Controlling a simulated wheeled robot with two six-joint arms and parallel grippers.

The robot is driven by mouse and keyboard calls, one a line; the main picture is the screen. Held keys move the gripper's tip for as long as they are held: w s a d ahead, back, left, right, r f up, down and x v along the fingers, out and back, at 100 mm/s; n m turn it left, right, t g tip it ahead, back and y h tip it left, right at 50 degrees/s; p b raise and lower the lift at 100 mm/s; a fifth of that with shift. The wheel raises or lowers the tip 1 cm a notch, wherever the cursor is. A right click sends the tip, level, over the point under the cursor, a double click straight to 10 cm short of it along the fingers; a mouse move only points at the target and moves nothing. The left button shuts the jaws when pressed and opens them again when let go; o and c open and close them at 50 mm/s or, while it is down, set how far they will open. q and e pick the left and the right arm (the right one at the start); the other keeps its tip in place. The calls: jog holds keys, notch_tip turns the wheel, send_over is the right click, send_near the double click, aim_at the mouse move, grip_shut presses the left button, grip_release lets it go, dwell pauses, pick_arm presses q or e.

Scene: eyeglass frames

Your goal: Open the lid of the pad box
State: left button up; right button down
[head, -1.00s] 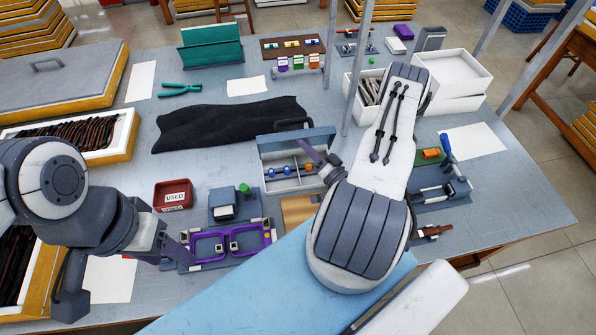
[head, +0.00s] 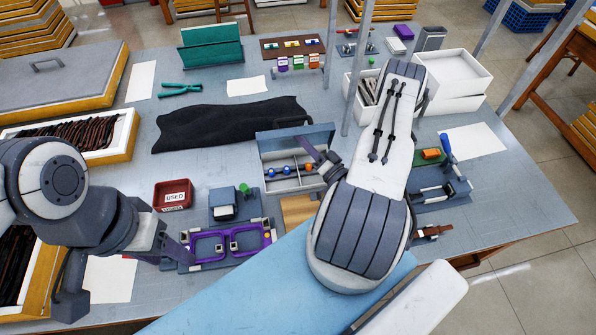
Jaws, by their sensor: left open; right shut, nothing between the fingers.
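The pad box (head: 283,186) is a white tray with compartments in the middle of the table. Its grey-blue lid (head: 280,146) stands raised along the back edge, and small blue and orange pieces show inside. My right gripper (head: 312,151) is shut and empty at the box's right side, in front of the raised lid. I cannot tell whether its fingers touch the lid. My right arm hides part of the right side of the box. My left gripper (head: 188,256) is open beside the left end of the purple eyeglass frame (head: 230,241), partly hidden by its own wrist.
A red bin marked USED (head: 173,195) and a grey fixture with a green knob (head: 224,203) stand left of the box. A black cloth (head: 230,124) lies behind it. A thin upright post (head: 356,70) rises behind and to the right of it.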

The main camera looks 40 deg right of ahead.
jog(key=shift+w+d+r, duration=0.15)
jog(key=shift+w+d, duration=0.2)
jog(key=shift+w, duration=0.35)
dwell(0.6)
jog(key=s, duration=0.1)
jog(key=s+a, duration=0.1)
jog(key=s, duration=0.1)
jog(key=s+a, duration=0.1)
jog(key=shift+s+a+f, duration=0.1)
jog(key=shift+s+f, duration=0.15)
jog(key=shift+f, duration=0.15)
dwell(0.3)
dwell(0.4)
